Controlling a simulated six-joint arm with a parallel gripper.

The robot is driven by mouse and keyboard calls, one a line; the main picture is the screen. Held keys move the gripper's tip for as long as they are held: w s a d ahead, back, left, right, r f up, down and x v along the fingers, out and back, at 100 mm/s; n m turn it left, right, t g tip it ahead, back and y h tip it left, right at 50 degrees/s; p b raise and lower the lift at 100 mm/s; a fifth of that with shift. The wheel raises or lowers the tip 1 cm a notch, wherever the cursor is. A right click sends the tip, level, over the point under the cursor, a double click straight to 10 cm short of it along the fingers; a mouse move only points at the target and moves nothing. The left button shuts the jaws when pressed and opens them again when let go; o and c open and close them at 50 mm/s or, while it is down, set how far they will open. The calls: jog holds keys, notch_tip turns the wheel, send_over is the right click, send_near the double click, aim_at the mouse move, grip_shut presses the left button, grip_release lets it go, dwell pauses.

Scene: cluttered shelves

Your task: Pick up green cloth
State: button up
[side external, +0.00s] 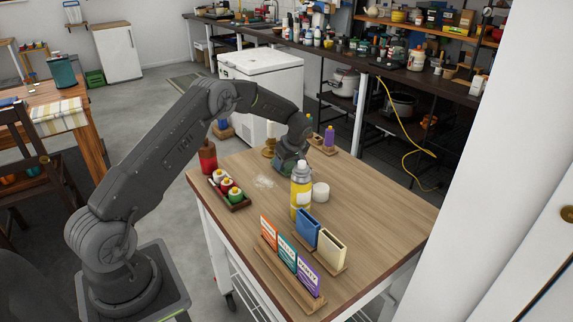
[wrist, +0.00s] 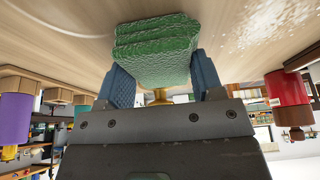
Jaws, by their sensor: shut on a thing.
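The green cloth (wrist: 155,42) is a folded, textured stack between the two blue fingers of my gripper (wrist: 157,62) in the wrist view. The fingers press on it from both sides. In the side view my gripper (side external: 289,164) is low over the far part of the wooden table (side external: 365,207), behind the yellow spray can. The cloth is mostly hidden there. I cannot tell whether it touches the tabletop.
A yellow spray can (side external: 300,195) and a white roll (side external: 321,192) stand near my gripper. A red bottle (side external: 208,157) and a tray of small bottles (side external: 231,194) are left. A purple bottle (side external: 329,137) is behind. The table's right side is clear.

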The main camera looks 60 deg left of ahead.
notch_tip(320, 180, up, 5)
jog(key=shift+s+a+f, duration=0.15)
jog(key=shift+f, duration=0.05)
jog(key=s+a+r, duration=0.6)
jog(key=s, duration=0.3)
jog(key=shift+a+r, duration=0.2)
jog(key=shift+a, duration=0.05)
jog(key=shift+s, duration=0.1)
jog(key=o, duration=0.4)
jog(key=c, duration=0.5)
jog(key=shift+s+d+f, duration=0.1)
jog(key=shift+d+f, duration=0.55)
jog(key=shift+f, duration=1)
jog(key=shift+s+d+f, duration=0.1)
jog(key=shift+d+f, duration=0.55)
jog(key=shift+f, duration=1)
jog(key=shift+s+d+f, duration=0.1)
jog(key=shift+d+f, duration=0.55)
jog(key=shift+f, duration=1)
